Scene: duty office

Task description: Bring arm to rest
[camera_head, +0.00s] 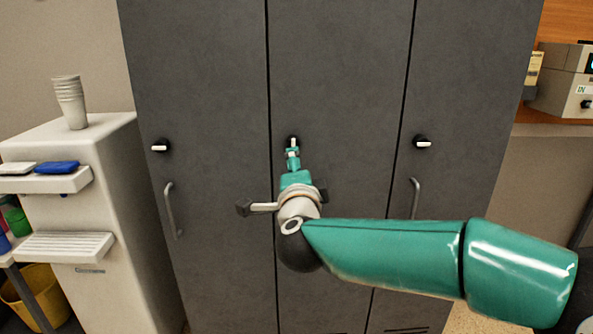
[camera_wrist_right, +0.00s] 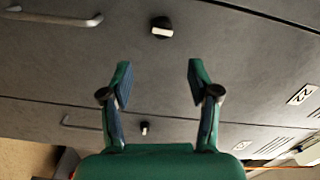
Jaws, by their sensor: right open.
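My right arm reaches in from the right in the head view, with its green gripper (camera_head: 293,151) in front of the middle grey locker door (camera_head: 342,90). The gripper is open. In the right wrist view the two fingers of the right gripper (camera_wrist_right: 159,72) stand wide apart with nothing between them but the door surface behind. A black knob with a white bar (camera_wrist_right: 161,27) shows beyond the fingertips. The middle door's knob (camera_head: 293,140) is partly hidden by the gripper in the head view. Whether they touch cannot be told. My left gripper is in neither view.
The left door has a knob (camera_head: 160,146) and handle (camera_head: 173,209); the right door has a knob (camera_head: 422,142) and handle (camera_head: 414,197). A white dispenser (camera_head: 120,215) with stacked cups (camera_head: 70,101) stands left. A grey device (camera_head: 563,80) sits on a shelf at right.

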